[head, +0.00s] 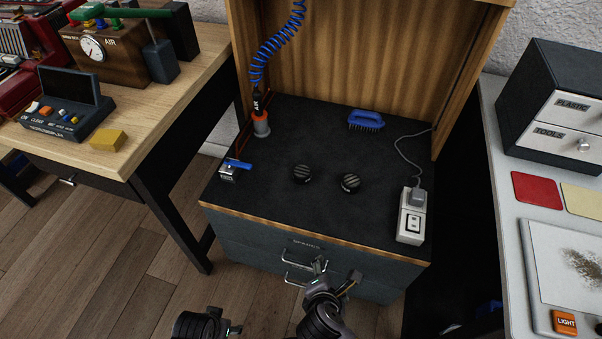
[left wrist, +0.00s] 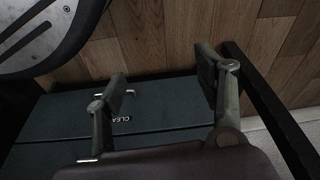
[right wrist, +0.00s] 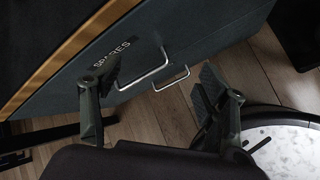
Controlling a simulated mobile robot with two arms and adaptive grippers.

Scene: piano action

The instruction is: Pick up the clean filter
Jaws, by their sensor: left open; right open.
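Two small dark round pieces with ribbed tops, a left one (head: 302,174) and a right one (head: 350,183), sit apart on the black cabinet top. I cannot tell whether either is the clean filter. My right gripper (head: 336,271) is open and empty in front of the cabinet's drawers. In the right wrist view its fingers (right wrist: 160,80) are spread near a drawer front marked SPARES (right wrist: 85,75) and its handles. My left gripper (head: 226,323) is low above the floor.
The cabinet top also holds a blue brush (head: 366,119), a white socket box (head: 411,220), a small blue-handled device (head: 233,169) and an air hose (head: 262,122). A wooden bench (head: 187,95) stands left; a white table (head: 510,235) stands right. Floor (head: 100,260) shows at left.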

